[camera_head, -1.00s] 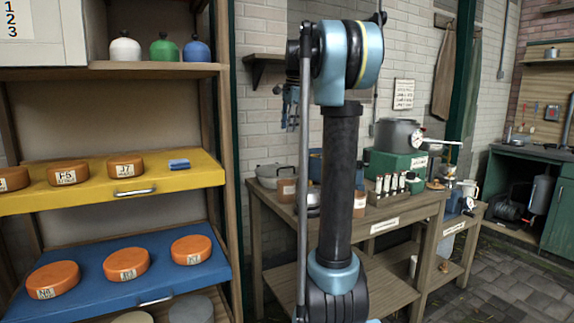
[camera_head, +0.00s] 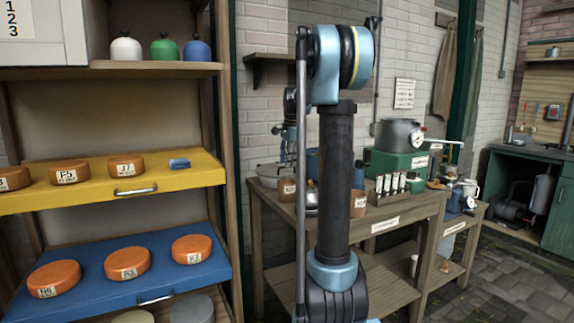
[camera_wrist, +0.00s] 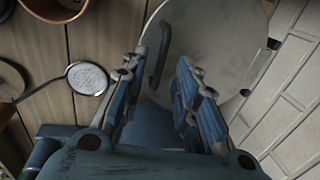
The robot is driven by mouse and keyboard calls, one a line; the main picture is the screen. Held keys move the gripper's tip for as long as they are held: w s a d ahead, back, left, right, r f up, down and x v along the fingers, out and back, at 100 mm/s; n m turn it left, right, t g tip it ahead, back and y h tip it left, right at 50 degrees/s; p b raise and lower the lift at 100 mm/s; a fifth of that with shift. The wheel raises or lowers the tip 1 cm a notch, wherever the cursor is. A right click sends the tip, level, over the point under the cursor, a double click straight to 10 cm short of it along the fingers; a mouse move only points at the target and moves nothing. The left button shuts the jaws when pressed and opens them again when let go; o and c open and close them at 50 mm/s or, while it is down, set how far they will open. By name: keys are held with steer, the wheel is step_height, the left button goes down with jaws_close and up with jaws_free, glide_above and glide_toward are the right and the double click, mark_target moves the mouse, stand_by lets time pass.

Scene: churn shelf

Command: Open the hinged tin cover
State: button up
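The round tin cover (camera_wrist: 215,40) is dull grey metal with a curved bar handle (camera_wrist: 160,54), at the top of the wrist view. Small dark fittings sit on its right rim. It looks shut; the tin below is hidden. In the head view the tin (camera_head: 266,171) stands at the back left of the wooden bench, partly hidden by my arm. My gripper (camera_wrist: 159,72) is open and empty, its blue-padded fingers on either side of the handle in the picture. I cannot tell whether it touches. In the head view my gripper is mostly hidden.
A brick wall (camera_wrist: 292,85) is close right of the cover in the wrist view. Brown cups, a rack of bottles (camera_head: 390,187) and a gauge pot (camera_head: 398,134) crowd the bench (camera_head: 385,222). A shelf (camera_head: 226,200) with orange cheese wheels stands left.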

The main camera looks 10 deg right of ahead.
steer(key=shift+w+f, duration=0.15)
steer(key=shift+f, duration=0.55)
steer(key=shift+c, duration=0.5)
jaws_close()
steer(key=shift+r, duration=0.1)
